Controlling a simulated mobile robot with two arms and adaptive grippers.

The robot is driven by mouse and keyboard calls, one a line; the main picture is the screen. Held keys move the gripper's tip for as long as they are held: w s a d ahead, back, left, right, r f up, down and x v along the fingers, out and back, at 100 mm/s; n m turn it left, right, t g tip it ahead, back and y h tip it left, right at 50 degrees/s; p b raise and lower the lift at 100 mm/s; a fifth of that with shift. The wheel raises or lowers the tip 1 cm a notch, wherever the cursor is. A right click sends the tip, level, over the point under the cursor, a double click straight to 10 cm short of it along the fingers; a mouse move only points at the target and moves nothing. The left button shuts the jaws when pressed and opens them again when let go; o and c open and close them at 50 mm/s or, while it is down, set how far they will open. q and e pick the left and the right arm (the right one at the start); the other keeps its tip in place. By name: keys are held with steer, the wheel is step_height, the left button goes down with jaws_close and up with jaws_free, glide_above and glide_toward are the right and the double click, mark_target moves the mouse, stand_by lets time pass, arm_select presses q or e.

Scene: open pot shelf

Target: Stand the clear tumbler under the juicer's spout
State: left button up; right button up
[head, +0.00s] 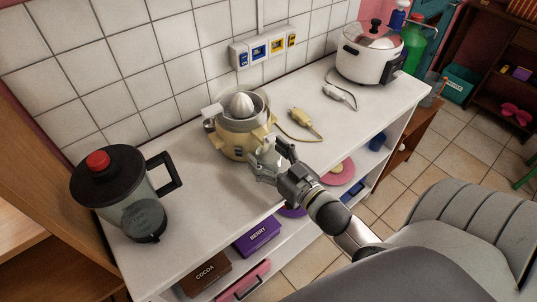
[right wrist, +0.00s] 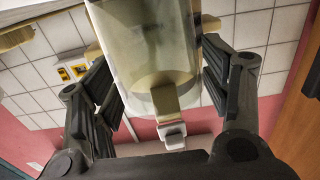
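The yellow juicer (head: 232,143) with a pale reamer stands on the white counter, against the tiled wall. My right gripper (head: 272,160) is low at its front right side. In the right wrist view the clear tumbler (right wrist: 150,50) lies between the fingers of my right gripper (right wrist: 162,95), with a finger against each side. Yellow shows through its wall. In the head view the tumbler is largely hidden by the fingers, close to the juicer's front. The spout is hard to make out there. My left gripper is not in view.
A blender jug (head: 125,195) with a black lid stands at the left. A white cooker (head: 368,58) stands at the far right. Yellow and white plugs (head: 304,122) lie right of the juicer. Boxes (head: 257,238) and plates fill the shelf below. The counter between jug and juicer is clear.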

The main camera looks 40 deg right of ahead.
steer(key=s+d, duration=0.1)
steer(key=s, duration=1.1)
stand_by(0.4)
